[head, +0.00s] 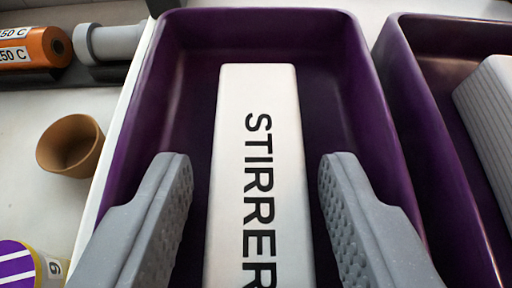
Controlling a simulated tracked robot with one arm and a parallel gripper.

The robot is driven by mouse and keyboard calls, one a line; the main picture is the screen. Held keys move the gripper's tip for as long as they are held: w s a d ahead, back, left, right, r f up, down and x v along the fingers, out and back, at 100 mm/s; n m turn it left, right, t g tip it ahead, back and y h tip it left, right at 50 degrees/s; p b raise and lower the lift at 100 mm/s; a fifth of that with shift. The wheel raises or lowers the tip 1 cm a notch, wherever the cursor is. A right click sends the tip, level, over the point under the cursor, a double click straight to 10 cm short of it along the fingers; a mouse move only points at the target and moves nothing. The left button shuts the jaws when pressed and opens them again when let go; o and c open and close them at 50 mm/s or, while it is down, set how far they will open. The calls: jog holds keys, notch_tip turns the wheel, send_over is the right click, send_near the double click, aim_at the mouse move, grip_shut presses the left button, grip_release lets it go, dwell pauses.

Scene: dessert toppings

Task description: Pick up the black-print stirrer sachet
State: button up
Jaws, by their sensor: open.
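The stirrer sachet (258,100) is a long white block with black "STIRRER" print. It lies lengthwise in a purple tray (185,100) in the middle of the head view, and its near end runs out of the bottom of the picture. My gripper (251,165) is open, with one grey textured finger on each side of the sachet. A gap shows between each finger and the sachet. I cannot tell how high the fingertips are above the tray floor.
A second purple tray (405,75) at right holds a white ridged block (490,115). At left are a brown cup (72,146), an orange cylinder (45,47), a grey cylinder (110,42) and a purple-striped container (18,265). Tray walls stand close outside both fingers.

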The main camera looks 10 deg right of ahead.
jog(key=c, duration=0.7)
jog(key=shift+r, duration=0.2)
